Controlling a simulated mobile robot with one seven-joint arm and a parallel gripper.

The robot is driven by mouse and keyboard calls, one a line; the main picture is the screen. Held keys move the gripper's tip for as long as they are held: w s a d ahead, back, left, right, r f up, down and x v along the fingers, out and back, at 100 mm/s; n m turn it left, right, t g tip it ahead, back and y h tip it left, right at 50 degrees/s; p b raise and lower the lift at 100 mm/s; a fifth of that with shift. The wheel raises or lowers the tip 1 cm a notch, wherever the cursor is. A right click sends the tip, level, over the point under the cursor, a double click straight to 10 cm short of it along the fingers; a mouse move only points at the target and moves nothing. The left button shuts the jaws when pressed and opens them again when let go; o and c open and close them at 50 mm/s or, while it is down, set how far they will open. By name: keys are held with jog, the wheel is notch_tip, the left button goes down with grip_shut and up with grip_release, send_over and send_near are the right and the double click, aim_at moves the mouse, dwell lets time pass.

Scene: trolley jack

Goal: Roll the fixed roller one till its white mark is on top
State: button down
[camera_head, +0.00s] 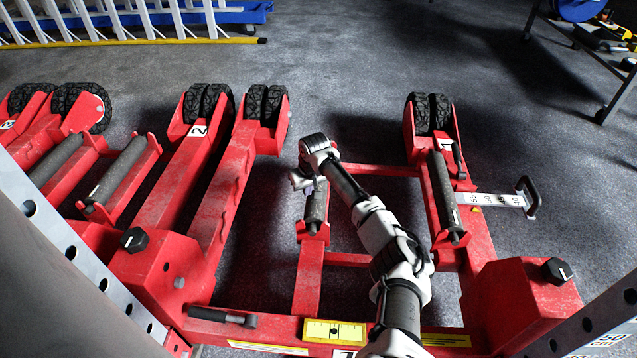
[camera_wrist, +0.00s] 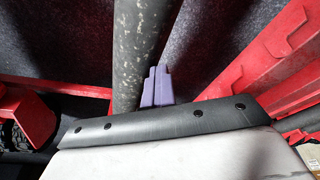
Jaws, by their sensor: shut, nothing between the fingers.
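The roller I take as fixed roller one (camera_head: 317,203) is a dark grey cylinder in the red frame marked 1. It is partly hidden by my arm in the head view. In the wrist view the grey roller (camera_wrist: 138,45) is worn and speckled, and no clear white mark shows on it. My gripper (camera_head: 302,180) is low at the roller's far end. Its two purple fingertips (camera_wrist: 158,72) are together and empty, close beside the roller. I cannot tell whether they touch it.
A second roller (camera_head: 443,195) lies in the right arm of the frame, beside a scale bar with a black handle (camera_head: 529,197). Another red jack (camera_head: 190,180) marked 2 stands to the left. Dark floor (camera_head: 350,60) is clear beyond the wheels.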

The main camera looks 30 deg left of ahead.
jog(key=shift+w+d+f, duration=0.15)
jog(key=shift+d+f, duration=0.45)
jog(key=shift+f, duration=0.35)
jog(key=shift+r, duration=0.1)
jog(key=shift+w+d+r+p, duration=0.15)
jog(key=shift+d+r+p, duration=0.2)
jog(key=shift+p, duration=0.2)
jog(key=shift+d+f, duration=0.1)
jog(key=shift+d, duration=0.05)
jog(key=shift+a, duration=0.3)
jog(key=shift+d, duration=0.2)
jog(key=shift+a+r+p, duration=0.2)
jog(key=shift+r+p, duration=0.15)
jog(key=shift+p, duration=0.3)
notch_tip(320, 180, up, 5)
jog(key=p, duration=0.5)
jog(key=shift+a+r, duration=0.15)
